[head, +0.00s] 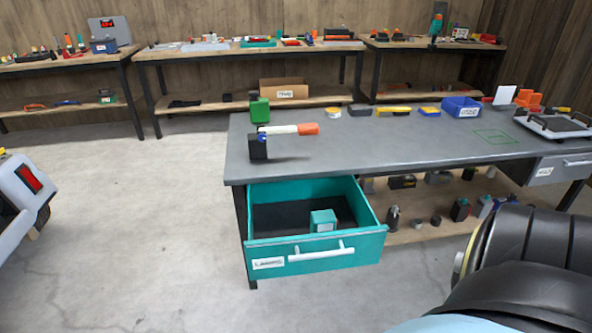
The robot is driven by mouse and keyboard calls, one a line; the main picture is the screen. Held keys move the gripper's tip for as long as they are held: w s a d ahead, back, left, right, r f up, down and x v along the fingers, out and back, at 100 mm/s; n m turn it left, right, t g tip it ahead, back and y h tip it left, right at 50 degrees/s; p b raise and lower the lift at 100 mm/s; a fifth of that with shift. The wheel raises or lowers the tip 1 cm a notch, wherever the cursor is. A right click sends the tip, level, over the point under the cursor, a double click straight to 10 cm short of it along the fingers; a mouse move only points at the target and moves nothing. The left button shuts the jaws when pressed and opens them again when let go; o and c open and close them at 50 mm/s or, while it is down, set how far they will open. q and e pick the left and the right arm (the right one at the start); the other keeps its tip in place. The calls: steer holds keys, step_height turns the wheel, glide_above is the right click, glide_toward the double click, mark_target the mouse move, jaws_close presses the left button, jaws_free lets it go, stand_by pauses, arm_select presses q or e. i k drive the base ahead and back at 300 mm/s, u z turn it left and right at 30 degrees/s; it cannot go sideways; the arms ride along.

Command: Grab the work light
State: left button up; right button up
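I cannot tell for sure which thing is the work light. On the near left of the grey workbench (400,140) stands a black block with a blue part, and a white bar with an orange end (308,128) sticks out sideways from it. A teal drawer (355,245) under the bench is pulled open, with a label on its front too small to read surely. A teal box with a pale front (323,221) sits in it on the dark floor. Neither gripper is in view; a black arm part of mine fills the lower right.
A green object (259,110) stands behind the black block. A blue bin (461,107) and several small items line the bench's back edge. A grey unit with a red panel (28,185) is at the left edge. The concrete floor (150,240) left of the drawer is clear.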

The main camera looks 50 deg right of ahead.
mark_target(321, 221)
steer(key=i, duration=3.1)
steer(key=z, duration=2.95)
